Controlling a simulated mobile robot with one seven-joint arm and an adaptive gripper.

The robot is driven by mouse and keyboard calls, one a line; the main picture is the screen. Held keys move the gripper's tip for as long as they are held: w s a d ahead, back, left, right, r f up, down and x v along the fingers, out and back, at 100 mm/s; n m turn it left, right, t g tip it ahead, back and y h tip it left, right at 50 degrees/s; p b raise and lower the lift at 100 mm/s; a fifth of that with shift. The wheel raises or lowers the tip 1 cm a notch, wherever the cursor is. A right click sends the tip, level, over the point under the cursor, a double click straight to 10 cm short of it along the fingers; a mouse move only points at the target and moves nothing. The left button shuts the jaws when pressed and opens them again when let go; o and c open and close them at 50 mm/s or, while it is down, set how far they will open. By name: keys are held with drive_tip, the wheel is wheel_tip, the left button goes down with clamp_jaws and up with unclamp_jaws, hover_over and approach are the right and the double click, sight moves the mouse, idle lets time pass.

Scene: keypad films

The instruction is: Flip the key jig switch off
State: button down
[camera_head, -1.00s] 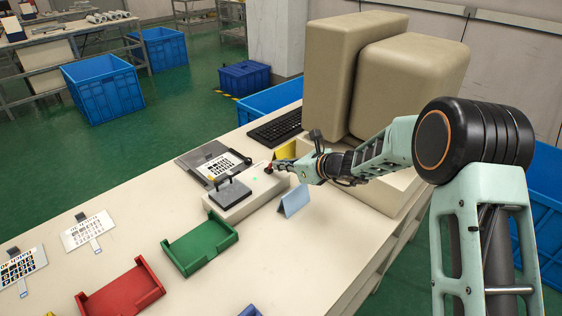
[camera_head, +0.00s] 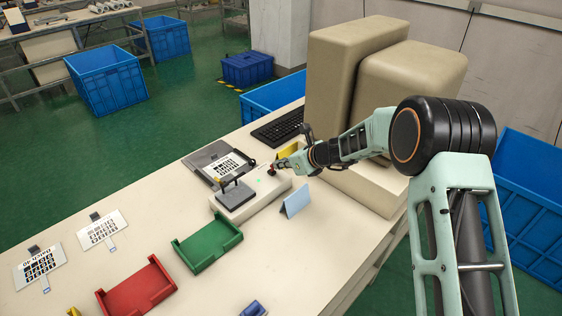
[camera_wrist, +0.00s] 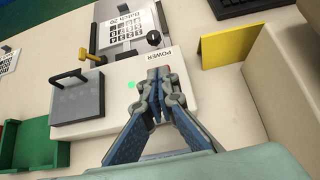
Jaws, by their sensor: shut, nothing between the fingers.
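The key jig (camera_head: 262,193) is a pale box on the bench with a grey hinged plate and black handle on its left half. It also shows in the wrist view (camera_wrist: 117,123), with a lit green lamp (camera_wrist: 131,85) and a "POWER" label (camera_wrist: 158,55). My gripper (camera_head: 279,164) is at the switch. In the wrist view my gripper (camera_wrist: 158,74) is shut and empty, just below the label. Its fingers hide the switch there; I cannot tell contact or the lever's position.
A yellow sign (camera_wrist: 228,44) and a blue folded card (camera_head: 295,201) stand close to the jig. A film sheet (camera_head: 228,165) lies behind it. Green (camera_head: 207,264) and red (camera_head: 137,306) trays are in front. Large beige casings (camera_head: 412,75) rise at the right.

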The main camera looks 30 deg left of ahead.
drive_tip(key=shift+w+a+r+p, duration=0.15)
drive_tip(key=shift+a+r+p, duration=0.3)
drive_tip(key=shift+p, duration=0.8)
drive_tip(key=shift+a, duration=0.2)
drive_tip(key=shift+w+a+r+p, duration=0.1)
drive_tip(key=shift+w+a+p, duration=0.1)
drive_tip(key=shift+a+p, duration=0.3)
drive_tip(key=shift+w+a+r+p, duration=0.1)
drive_tip(key=shift+w+a+p, duration=0.15)
drive_tip(key=shift+a, duration=0.4)
drive_tip(key=shift+r, duration=0.1)
drive_tip(key=shift+s+r+p, duration=0.1)
drive_tip(key=shift+r+p, duration=0.6)
drive_tip(key=shift+p, duration=0.05)
